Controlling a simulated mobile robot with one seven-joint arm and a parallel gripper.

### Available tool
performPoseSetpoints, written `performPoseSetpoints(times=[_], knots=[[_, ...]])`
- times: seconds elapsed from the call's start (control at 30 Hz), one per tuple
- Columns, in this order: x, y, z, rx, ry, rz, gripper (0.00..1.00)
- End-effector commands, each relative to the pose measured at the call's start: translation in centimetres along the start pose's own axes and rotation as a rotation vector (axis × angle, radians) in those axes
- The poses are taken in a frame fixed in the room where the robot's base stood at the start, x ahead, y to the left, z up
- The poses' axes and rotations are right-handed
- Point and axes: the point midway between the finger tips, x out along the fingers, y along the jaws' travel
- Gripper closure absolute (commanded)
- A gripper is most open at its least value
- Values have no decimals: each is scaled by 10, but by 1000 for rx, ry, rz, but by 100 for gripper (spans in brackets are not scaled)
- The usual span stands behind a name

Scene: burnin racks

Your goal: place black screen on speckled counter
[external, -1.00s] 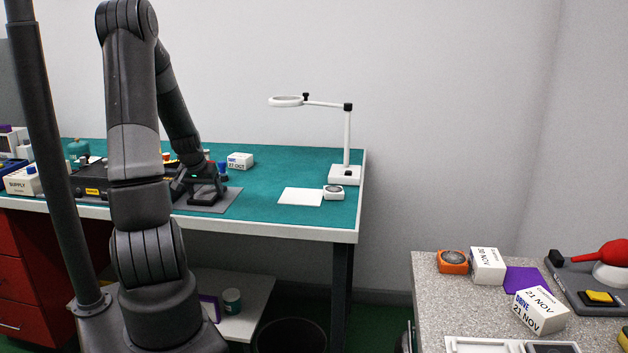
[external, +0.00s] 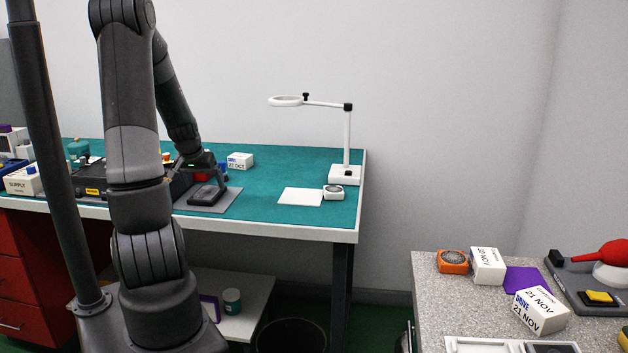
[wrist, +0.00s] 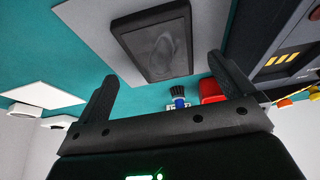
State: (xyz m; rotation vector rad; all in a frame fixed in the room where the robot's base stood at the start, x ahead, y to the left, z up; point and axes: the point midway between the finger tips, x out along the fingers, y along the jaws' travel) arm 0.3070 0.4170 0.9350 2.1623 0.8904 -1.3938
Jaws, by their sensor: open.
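The black screen (external: 206,195) is a dark, flat block lying on a grey mat (external: 230,200) on the green-topped bench. In the wrist view the black screen (wrist: 158,45) shows its framed grey face, beyond the fingertips. My gripper (external: 205,172) is open and empty, just above the screen and apart from it; its two fingers also show in the wrist view (wrist: 165,80). The speckled counter (external: 440,305) is at the lower right of the external view, well away from my gripper.
On the counter are an orange device (external: 452,261), white boxes (external: 487,266), a purple square (external: 522,280), a grey tray (external: 590,308) and a white-framed tray (external: 475,346). A magnifier stand (external: 346,150) and white sheet (external: 300,197) occupy the bench's right side. The counter's front left is clear.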

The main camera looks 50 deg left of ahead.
Motion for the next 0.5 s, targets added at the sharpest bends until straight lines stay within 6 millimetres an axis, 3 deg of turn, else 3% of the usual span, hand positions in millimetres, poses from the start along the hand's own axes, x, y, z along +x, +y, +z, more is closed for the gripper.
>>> performPoseSetpoints(times=[0.2,0.5], knots=[[-39,-2,-2,-1,6,-5,1],[-74,-2,-1,-1,5,-5,1]])
